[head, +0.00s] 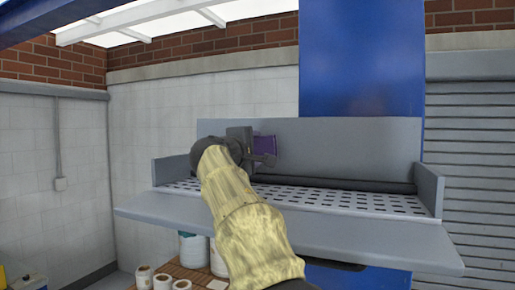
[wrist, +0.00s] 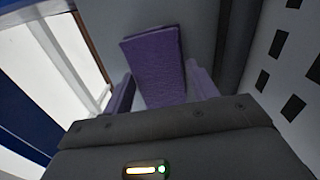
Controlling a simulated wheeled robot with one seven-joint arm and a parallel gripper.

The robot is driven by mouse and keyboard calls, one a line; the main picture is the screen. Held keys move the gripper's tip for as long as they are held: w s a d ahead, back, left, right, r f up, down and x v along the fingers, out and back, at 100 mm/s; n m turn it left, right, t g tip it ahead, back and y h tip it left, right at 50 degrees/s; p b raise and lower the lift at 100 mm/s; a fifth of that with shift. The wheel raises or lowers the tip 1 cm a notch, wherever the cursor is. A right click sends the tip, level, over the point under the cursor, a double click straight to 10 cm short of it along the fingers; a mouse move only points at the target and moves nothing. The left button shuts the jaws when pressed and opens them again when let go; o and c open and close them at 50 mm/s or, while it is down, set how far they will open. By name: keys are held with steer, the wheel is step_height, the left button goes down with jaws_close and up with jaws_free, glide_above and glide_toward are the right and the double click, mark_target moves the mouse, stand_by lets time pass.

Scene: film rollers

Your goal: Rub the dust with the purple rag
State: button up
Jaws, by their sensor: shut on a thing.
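My gripper (head: 268,159) is at the back of the grey machine, left of its middle, in front of the upright back panel (head: 350,145). It is shut on the purple rag (head: 265,144). In the wrist view the purple rag (wrist: 155,62) sticks out beyond the two fingers of my gripper (wrist: 160,85) as a flat slab. I cannot tell whether the rag touches the panel. I cannot make out any dust in either view.
A dark roller (head: 345,184) runs along the foot of the panel. A slotted grey tray (head: 330,200) lies before it, between side walls. The right half of the tray is clear. White spools (head: 163,282) stand below on the left.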

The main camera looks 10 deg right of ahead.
steer(key=shift+s+a+f+b, duration=0.15)
steer(key=shift+s+a+b, duration=0.3)
steer(key=shift+s+b, duration=0.1)
steer(key=shift+b+v, duration=1)
steer(key=shift+v, duration=1.25)
steer(key=shift+b+v, duration=0.7)
steer(key=shift+v, duration=0.8)
